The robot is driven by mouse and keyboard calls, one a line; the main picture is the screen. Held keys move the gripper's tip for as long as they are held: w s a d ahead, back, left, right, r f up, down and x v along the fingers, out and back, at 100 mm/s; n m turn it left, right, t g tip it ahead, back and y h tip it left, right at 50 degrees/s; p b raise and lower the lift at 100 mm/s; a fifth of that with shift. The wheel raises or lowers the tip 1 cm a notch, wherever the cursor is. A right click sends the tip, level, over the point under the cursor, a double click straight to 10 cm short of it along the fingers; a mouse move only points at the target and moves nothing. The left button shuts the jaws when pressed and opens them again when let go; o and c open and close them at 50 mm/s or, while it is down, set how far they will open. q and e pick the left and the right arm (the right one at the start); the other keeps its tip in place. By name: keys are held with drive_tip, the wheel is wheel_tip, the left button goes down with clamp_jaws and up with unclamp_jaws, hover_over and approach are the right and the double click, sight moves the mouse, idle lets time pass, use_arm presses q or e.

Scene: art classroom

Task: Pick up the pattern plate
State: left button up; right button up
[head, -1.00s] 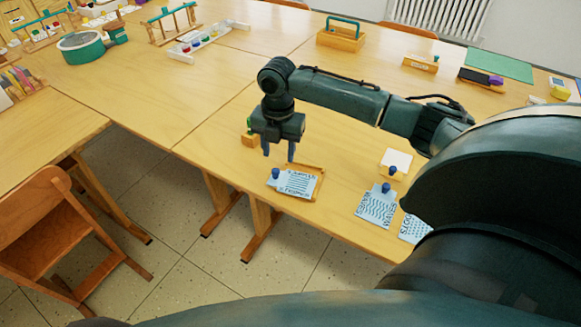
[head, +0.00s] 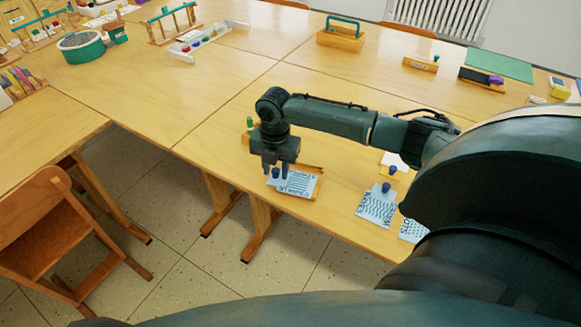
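A pale blue pattern plate (head: 299,186) with dark stripes and lettering lies in a small wooden tray (head: 318,188) near the table's front edge. A blue knob (head: 275,173) stands at its left end. My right gripper (head: 275,172) is low over that end, fingers pointing down, one on each side of the knob. The fingers look apart, with small gaps beside the knob. Two more plates lie to the right: a wave plate (head: 375,207) with a blue knob, and a dotted plate (head: 413,231) partly hidden by my arm. My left gripper is not in view.
A wooden block with a green knob (head: 250,126) stands just behind my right gripper. A white card in a wooden holder (head: 393,162) is behind the wave plate. The table's middle is clear. A chair (head: 45,225) stands at left.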

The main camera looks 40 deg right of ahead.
clamp_jaws()
